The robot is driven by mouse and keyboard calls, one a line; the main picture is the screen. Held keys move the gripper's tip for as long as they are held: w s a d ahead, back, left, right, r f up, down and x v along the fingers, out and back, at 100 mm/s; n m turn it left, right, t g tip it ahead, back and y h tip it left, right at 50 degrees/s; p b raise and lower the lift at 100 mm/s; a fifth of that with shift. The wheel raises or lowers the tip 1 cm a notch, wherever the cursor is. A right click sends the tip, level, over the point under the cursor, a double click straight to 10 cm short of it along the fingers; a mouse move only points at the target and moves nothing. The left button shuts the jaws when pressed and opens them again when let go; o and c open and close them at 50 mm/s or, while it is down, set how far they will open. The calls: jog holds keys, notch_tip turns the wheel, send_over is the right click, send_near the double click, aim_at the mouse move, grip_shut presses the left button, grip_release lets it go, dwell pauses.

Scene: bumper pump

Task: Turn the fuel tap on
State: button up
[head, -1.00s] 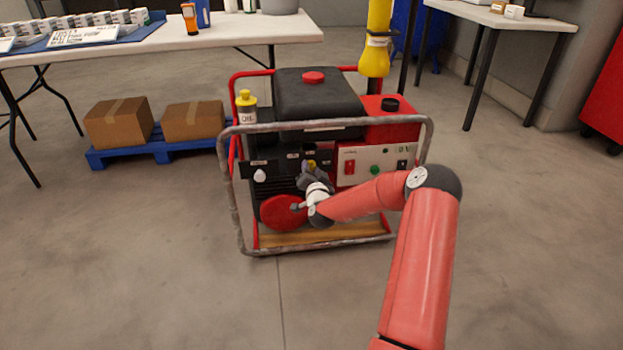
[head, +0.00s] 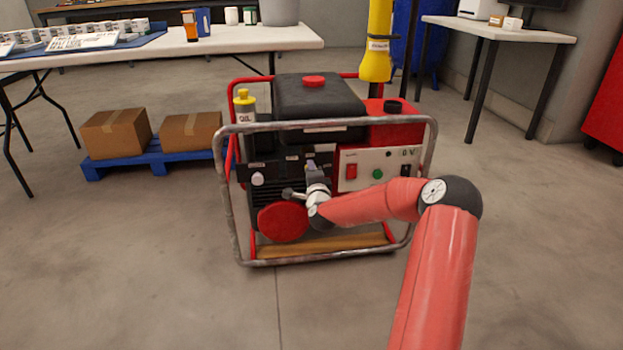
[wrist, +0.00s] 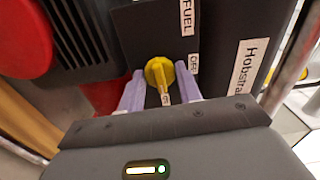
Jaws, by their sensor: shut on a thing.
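The fuel tap is a small yellow handle (wrist: 158,72) on a dark panel, seen in the wrist view beside white FUEL and OFF labels. Its narrow end points toward my gripper's palm, over a small, partly covered white label. My gripper (wrist: 160,88) is shut on the tap, with one pale finger on each side of it. In the head view my gripper (head: 312,170) is at the front of the red and black generator (head: 318,98), and the tap is hidden behind it.
A grey tubular frame (head: 228,213) surrounds the generator. A red round cover (head: 283,222) sits just left of my wrist. A switch panel (head: 352,184) lies to the right, and an oil bottle (head: 245,108) stands upper left. The floor in front is clear.

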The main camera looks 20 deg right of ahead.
jog(key=shift+m, duration=0.5)
jog(key=o, duration=1)
jog(key=v, duration=0.8)
jog(key=shift+w, duration=0.1)
